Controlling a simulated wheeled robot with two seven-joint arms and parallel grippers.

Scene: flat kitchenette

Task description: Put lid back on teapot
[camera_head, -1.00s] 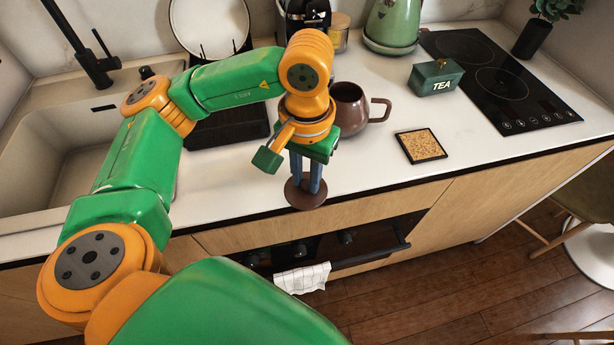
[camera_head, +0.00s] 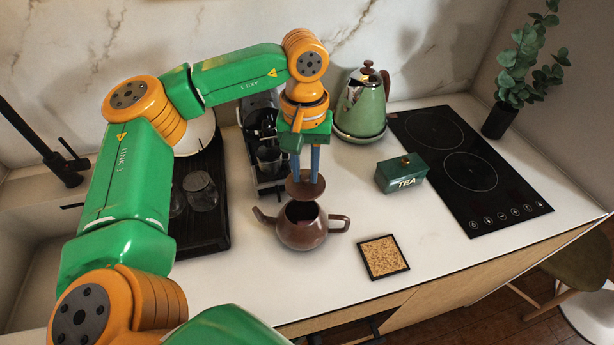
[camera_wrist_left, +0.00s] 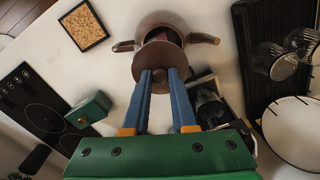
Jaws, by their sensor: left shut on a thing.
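The brown teapot (camera_head: 301,232) stands upright on the counter with its top opening uncovered, spout to the left and handle to the right. My left gripper (camera_head: 305,176) is shut on the round brown lid (camera_head: 306,186) and holds it above and just behind the opening. In the left wrist view the lid (camera_wrist_left: 160,62) is between the blue fingertips (camera_wrist_left: 160,72) and overlaps the near part of the teapot (camera_wrist_left: 163,22). The lid's knob is hidden by the fingers. My right gripper is not in view.
A cork coaster (camera_head: 383,257) lies to the right of the teapot. A green TEA box (camera_head: 401,174), green kettle (camera_head: 361,105) and black cooktop (camera_head: 440,135) are further right. A coffee machine (camera_head: 264,140) and a black rack with glasses (camera_head: 205,225) stand to the left.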

